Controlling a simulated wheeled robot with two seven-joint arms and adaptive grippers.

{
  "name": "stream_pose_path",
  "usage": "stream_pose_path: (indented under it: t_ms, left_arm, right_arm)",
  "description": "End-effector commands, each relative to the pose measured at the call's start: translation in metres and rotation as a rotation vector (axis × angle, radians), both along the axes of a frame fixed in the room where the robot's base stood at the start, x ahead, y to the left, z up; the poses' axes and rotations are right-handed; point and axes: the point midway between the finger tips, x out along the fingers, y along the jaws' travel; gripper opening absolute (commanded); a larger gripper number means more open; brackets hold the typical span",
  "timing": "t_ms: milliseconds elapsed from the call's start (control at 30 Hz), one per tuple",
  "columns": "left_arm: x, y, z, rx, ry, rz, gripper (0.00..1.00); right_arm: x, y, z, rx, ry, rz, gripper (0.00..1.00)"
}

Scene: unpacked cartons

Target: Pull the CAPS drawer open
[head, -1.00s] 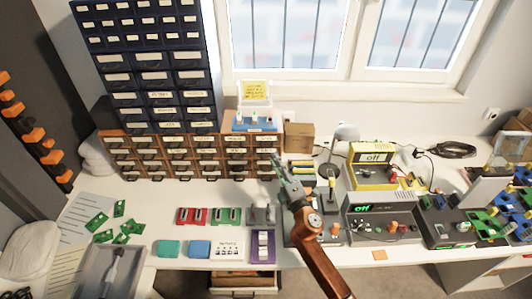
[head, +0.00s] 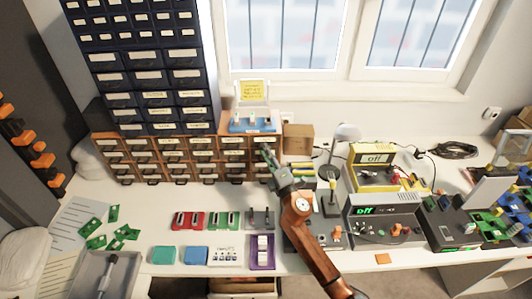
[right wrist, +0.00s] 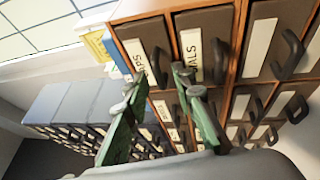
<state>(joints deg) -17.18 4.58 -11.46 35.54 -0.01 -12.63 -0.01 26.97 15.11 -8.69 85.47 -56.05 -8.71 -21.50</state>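The wooden small-drawer cabinet (head: 125,157) stands at the back of the desk. In the right wrist view the CAPS drawer (right wrist: 128,45) shows turned sideways, its label partly readable as "APS", with a dark bow handle (right wrist: 158,68). It looks closed. In the head view it appears to be the top right drawer (head: 264,140). My right gripper (head: 266,152) is in front of the cabinet's right column. In the right wrist view its green fingers (right wrist: 158,84) are spread, with the CAPS handle appearing between the tips; contact cannot be told. My left gripper is not in view.
A drawer with a label ending "ALS" (right wrist: 212,25) lies just below CAPS. A blue tray (head: 253,125) with a yellow note stands on the cabinet. A cardboard box (head: 298,138) and a lamp (head: 331,205) stand to the right. Red and green items lie on the desk in front.

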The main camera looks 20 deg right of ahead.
Motion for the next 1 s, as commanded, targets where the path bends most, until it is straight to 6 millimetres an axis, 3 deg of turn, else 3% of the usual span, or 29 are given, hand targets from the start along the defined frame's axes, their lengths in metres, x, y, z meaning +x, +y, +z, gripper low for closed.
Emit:
stream_pose_path:
  t_ms: [133, 467, 1000]
  left_arm:
    - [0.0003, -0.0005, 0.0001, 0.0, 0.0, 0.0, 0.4]
    - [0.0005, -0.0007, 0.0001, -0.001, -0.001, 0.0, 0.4]
    - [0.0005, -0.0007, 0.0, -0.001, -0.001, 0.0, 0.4]
  right_arm:
    - [-0.0002, -0.0003, 0.0, 0.0, 0.0, 0.0, 0.23]
    - [-0.0004, -0.0004, -0.0002, 0.0, 0.0, 0.0, 0.01]
    - [-0.0004, -0.0004, -0.0007, 0.0, 0.001, 0.0, 0.0]
